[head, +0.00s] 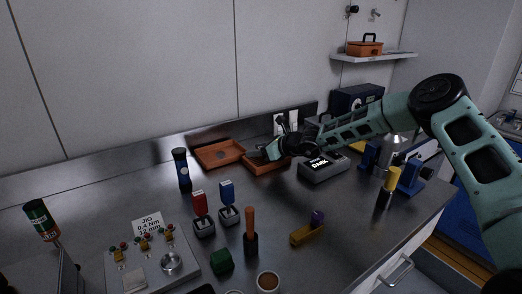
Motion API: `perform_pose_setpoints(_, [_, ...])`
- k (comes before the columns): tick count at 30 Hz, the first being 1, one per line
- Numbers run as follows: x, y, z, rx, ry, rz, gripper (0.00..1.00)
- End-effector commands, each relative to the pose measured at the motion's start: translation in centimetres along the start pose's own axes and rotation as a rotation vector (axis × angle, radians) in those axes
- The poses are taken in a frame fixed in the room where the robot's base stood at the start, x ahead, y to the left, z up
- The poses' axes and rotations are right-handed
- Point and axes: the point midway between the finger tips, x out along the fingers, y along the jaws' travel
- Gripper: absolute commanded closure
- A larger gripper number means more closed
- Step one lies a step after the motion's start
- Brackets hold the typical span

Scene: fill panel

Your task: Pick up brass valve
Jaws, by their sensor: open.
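A brass-coloured piece with a purple top (306,234) lies on the steel counter, right of centre; it may be the brass valve. Small brass-coloured fittings with coloured knobs (140,246) also stand on the jig plate at the lower left, too small to tell apart. My gripper (268,151) is open at the back of the counter, over or beside the right orange tray (270,169). It is well behind and left of the purple-topped piece. The gripper partly hides that tray, and I cannot tell what is in it.
Red-topped (199,203) and blue-topped (227,191) items, an orange-handled tool (250,222) and a green block (221,261) stand in front. A dark labelled box (325,170) and a blue vise (410,178) are at right. Counter around the purple-topped piece is mostly clear.

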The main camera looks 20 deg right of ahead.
Motion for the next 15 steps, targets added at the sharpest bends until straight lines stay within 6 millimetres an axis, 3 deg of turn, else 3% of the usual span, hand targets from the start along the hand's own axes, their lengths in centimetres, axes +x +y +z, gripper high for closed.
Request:
perform_pose_setpoints(8, [0.48,-0.04,-0.06,0.0,0.0,-0.001,0.53])
perform_pose_setpoints(13, [0.46,-0.04,-0.05,0.0,0.0,-0.001,0.95])
perform_pose_setpoints(15, [0.46,-0.04,-0.05,0.0,0.0,-0.001,1.0])
